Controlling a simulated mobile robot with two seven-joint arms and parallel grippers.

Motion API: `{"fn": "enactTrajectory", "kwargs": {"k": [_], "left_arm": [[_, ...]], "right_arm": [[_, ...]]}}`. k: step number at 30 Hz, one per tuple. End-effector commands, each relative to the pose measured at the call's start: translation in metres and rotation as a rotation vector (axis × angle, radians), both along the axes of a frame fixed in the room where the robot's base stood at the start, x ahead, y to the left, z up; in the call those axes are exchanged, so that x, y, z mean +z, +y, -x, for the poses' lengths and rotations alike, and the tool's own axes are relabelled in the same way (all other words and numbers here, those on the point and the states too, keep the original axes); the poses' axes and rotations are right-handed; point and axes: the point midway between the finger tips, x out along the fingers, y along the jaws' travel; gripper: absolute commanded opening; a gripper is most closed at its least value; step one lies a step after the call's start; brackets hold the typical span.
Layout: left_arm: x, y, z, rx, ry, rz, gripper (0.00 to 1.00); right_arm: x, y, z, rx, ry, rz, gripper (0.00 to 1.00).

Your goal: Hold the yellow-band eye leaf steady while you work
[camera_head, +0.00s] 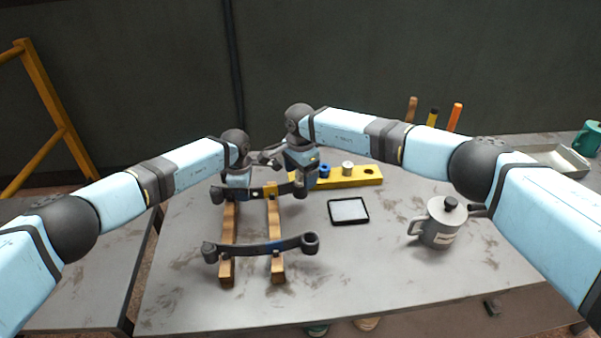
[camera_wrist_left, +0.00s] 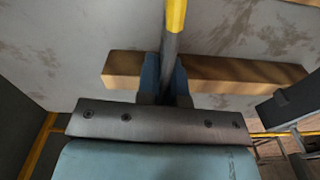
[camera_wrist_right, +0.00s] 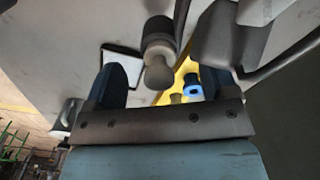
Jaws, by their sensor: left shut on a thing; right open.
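The yellow-band eye leaf (camera_head: 253,191) is a dark bar lying across two wooden rails (camera_head: 228,225), with a yellow band (camera_head: 270,190) near its middle. My left gripper (camera_head: 236,187) is shut on this leaf, left of the band; in the left wrist view, its blue fingers (camera_wrist_left: 166,75) stand either side of the bar. My right gripper (camera_head: 303,183) is open over the leaf's right end. In the right wrist view, a dark cylindrical part with a paler stepped end (camera_wrist_right: 158,72) shows between its fingers; I cannot tell whether they touch it.
A second dark leaf (camera_head: 262,247) with eyes at both ends lies across the rails in front. A yellow block (camera_head: 350,181) behind holds a blue bushing (camera_head: 324,171) and a pale one (camera_head: 347,168). A black-rimmed tray (camera_head: 348,222) and grey jug (camera_head: 439,224) stand right.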

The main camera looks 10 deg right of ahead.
Motion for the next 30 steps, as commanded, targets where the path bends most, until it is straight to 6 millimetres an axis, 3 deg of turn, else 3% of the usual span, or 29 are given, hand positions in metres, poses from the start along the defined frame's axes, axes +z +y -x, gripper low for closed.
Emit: {"fn": "enactTrajectory", "kwargs": {"k": [8,30], "left_arm": [[0.001,0.0,-0.001,0.001,-0.002,0.001,0.0],[0.001,0.0,-0.001,0.001,-0.002,0.0,0.0]], "right_arm": [[0.004,0.0,0.0,0.0,-0.001,-0.001,0.79],[0.055,0.0,-0.001,0.0,-0.001,-0.001,0.79]]}}
